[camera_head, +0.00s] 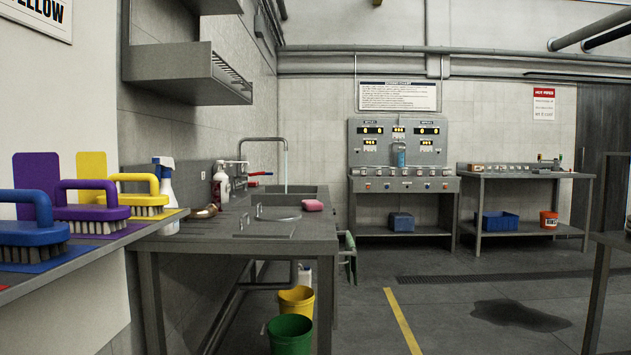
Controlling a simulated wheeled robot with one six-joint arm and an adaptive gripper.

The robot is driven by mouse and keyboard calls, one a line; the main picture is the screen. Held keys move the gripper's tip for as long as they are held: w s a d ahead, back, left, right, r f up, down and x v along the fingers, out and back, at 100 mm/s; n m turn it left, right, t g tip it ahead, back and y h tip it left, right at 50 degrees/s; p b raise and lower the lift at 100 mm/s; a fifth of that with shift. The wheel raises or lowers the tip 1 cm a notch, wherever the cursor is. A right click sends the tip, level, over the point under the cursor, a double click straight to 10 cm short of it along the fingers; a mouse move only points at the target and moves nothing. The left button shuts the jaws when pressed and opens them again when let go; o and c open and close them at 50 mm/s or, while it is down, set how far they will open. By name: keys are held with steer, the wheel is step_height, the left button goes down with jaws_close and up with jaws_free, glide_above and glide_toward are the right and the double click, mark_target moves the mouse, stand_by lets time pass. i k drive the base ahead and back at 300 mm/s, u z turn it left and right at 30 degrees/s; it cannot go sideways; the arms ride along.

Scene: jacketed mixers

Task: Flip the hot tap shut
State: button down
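A steel sink unit (262,228) stands along the left wall. A tall bent spout (265,139) rises behind its basin, and a thin pale-blue stream of water (286,172) runs down from its end. A lever with a red handle (261,173) sticks out to the right from the wall side below the spout. It looks roughly level; its exact angle is too small to tell. A lighter fitting sits just behind it, and no blue handle can be made out. My gripper is not in view.
A white bottle (221,186), a spray bottle (165,195) and a pink sponge (312,205) stand on the sink unit. Yellow (296,300) and green (290,335) buckets are on the floor by its front. A brush shelf (85,255) juts in at left. A dark wet patch (520,315) lies on otherwise open floor at right.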

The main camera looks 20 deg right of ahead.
mark_target(249, 175)
steer(key=z, duration=0.95)
steer(key=i, duration=1.15)
steer(key=z, duration=0.65)
steer(key=i, duration=1.9)
steer(key=u, duration=1.1)
steer(key=i, duration=0.7)
steer(key=u, duration=0.5)
